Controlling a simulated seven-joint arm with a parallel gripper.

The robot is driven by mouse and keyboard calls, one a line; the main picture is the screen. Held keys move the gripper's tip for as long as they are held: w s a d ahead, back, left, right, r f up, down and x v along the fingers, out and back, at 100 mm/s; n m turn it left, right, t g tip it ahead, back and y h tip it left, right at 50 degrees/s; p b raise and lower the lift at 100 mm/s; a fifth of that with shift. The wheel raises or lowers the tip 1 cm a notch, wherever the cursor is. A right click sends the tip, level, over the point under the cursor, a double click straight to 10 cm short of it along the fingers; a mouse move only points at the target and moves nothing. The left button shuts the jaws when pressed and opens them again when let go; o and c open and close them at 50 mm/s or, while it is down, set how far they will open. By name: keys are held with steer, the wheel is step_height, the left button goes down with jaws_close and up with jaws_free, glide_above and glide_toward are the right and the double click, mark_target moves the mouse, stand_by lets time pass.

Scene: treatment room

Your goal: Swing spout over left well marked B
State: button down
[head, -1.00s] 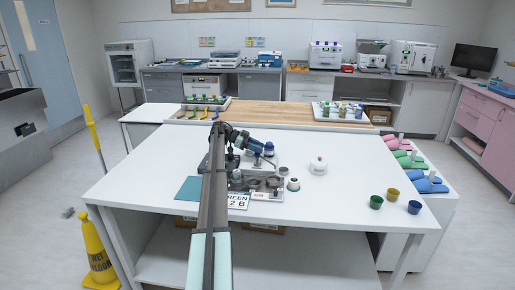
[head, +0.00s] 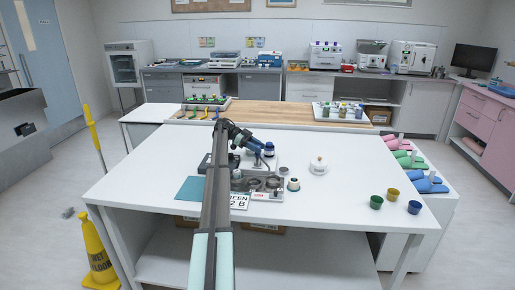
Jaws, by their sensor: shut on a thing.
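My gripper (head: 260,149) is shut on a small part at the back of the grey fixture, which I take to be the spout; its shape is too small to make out. The grey fixture (head: 279,195) stands near the middle of the white table. Two round wells, a left one (head: 253,183) and a right one (head: 273,182), show in its top. I cannot read any mark on the wells. A white card (head: 239,201) at the front reads "...REEN" and "2 B", partly hidden by my arm. Where the spout's outlet points is unclear.
A blue-topped jar (head: 269,149) stands close by my gripper. A white lidded pot (head: 318,166) and a small white and brown pot (head: 293,184) stand right of the fixture. A teal mat (head: 190,188) lies left.

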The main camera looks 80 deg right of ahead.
steer(key=c, duration=0.7)
jaws_free()
steer(key=shift+a+n+h, duration=0.25)
steer(key=shift+n+h, duration=0.65)
steer(key=shift+h, duration=0.1)
steer(key=n+h, duration=0.2)
steer(key=shift+h, duration=0.4)
steer(key=n+t+h, duration=0.1)
steer(key=n+h, duration=0.2)
steer(key=n+t+h, duration=0.1)
steer(key=n+h, duration=0.3)
steer(key=shift+d+t, duration=0.1)
steer(key=shift+t, duration=0.2)
steer(key=v, duration=1.4)
steer(key=shift+w+a+f+n+t+h, duration=0.15)
steer(key=shift+w+f+n+t+h, duration=0.85)
steer(key=shift+w, duration=2.75)
steer(key=shift+w+a+f+n+t+h, duration=0.15)
steer(key=shift+w+f+n+t+h, duration=0.3)
steer(key=shift+w+n, duration=2.25)
steer(key=shift+w+a+f+n+t+h, duration=0.2)
steer(key=shift+w+f+t+h, duration=0.55)
steer(key=shift+w, duration=4.05)
